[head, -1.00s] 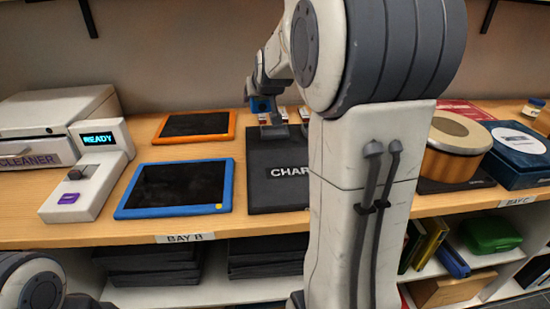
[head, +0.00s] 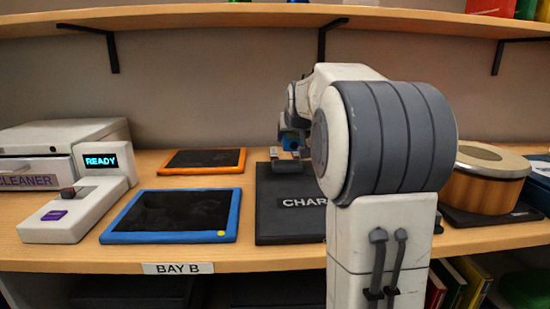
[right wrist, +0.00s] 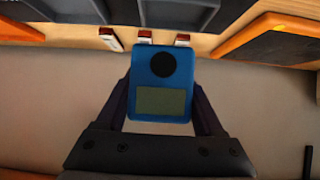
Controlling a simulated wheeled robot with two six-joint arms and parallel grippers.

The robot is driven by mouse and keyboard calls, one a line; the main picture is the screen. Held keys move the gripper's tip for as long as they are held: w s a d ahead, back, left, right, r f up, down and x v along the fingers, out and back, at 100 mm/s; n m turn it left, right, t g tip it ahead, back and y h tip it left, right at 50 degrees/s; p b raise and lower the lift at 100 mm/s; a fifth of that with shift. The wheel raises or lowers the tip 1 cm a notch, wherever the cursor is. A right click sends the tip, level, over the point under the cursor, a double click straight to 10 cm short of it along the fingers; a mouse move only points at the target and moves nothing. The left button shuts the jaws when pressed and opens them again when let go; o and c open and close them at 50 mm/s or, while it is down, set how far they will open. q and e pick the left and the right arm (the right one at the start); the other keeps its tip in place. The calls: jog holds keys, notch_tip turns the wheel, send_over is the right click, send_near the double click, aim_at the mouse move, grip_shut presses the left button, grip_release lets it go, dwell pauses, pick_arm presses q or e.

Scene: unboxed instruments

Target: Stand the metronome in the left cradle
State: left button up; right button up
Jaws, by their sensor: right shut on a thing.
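The metronome is a blue box with a black round dial and a pale screen, clear in the right wrist view (right wrist: 162,68). My right gripper (right wrist: 162,92) is shut on its two sides. In the head view a bit of the blue metronome (head: 291,144) shows in my right gripper (head: 290,148), over the back of the black charging pad (head: 268,225) marked "CHAR". A grey raised block (head: 288,167) sits at the pad's back. My arm hides the pad's right part, and I cannot make out the left cradle clearly. My left gripper is not in view.
A blue-framed tray (head: 170,215) and an orange-framed tray (head: 203,161) lie left of the pad. A round drum (head: 482,180) stands at right. A shelf (head: 230,17) runs above.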

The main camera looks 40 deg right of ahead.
aim_at(289, 145)
jog(key=w, duration=0.1)
jog(key=w+f, duration=0.1)
jog(key=w, duration=0.1)
jog(key=shift+d+f, duration=0.25)
jog(key=shift+f, duration=0.15)
jog(key=shift+f+b, duration=0.85)
jog(key=shift+f, duration=1.15)
jog(key=shift+f, duration=0.1)
jog(key=o, duration=1.4)
jog(key=shift+o, duration=0.2)
jog(key=shift+r, duration=0.2)
jog(key=p+v, duration=0.1)
jog(key=v, duration=1.1)
jog(key=shift+f, duration=0.15)
